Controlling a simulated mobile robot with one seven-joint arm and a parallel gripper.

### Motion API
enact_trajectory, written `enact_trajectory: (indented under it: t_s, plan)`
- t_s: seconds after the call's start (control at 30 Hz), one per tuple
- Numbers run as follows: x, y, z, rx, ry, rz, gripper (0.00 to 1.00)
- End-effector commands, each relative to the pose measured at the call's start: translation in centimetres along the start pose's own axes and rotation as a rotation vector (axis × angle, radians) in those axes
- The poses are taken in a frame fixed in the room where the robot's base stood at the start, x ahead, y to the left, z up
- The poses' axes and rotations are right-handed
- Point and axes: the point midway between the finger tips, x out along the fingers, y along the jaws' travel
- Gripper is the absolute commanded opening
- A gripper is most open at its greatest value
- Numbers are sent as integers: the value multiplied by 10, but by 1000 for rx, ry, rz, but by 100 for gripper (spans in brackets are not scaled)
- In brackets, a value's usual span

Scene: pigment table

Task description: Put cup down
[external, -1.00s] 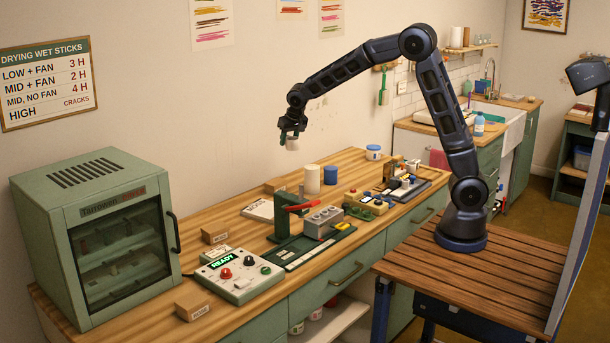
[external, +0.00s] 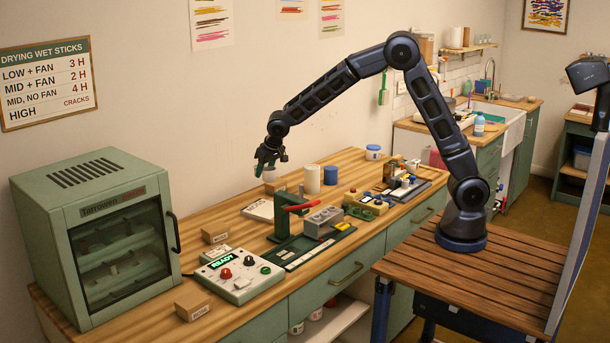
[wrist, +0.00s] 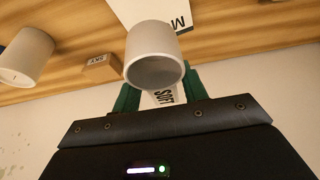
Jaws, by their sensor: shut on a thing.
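My gripper (external: 266,164) is shut on a small white cup (external: 269,175), held in the air over the back part of the wooden table. In the wrist view the cup (wrist: 150,42) sits between the green fingers of my gripper (wrist: 157,85), its dark hollow mouth facing the camera. In the external view the cup is small and partly covered by the fingers.
A white sheet (external: 256,210) and a small cardboard block (external: 275,186) lie below. A green lever device (external: 282,222) is in front. The green drying cabinet (external: 85,164) stands far left.

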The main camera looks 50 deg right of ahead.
Motion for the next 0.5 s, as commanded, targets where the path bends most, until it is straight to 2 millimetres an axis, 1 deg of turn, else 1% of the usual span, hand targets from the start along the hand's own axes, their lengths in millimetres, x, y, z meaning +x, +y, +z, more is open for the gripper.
enact_trajectory:
  t_s: [0.03,0.1,0.3,0.4,0.5]
  plan:
    - [12,0,5,-1,-2,2,14]
    - [26,1,11,-1,-3,3,14]
    - [60,1,25,0,-2,2,14]
    - [70,1,29,1,-1,1,14]
    - [75,1,31,1,0,0,14]
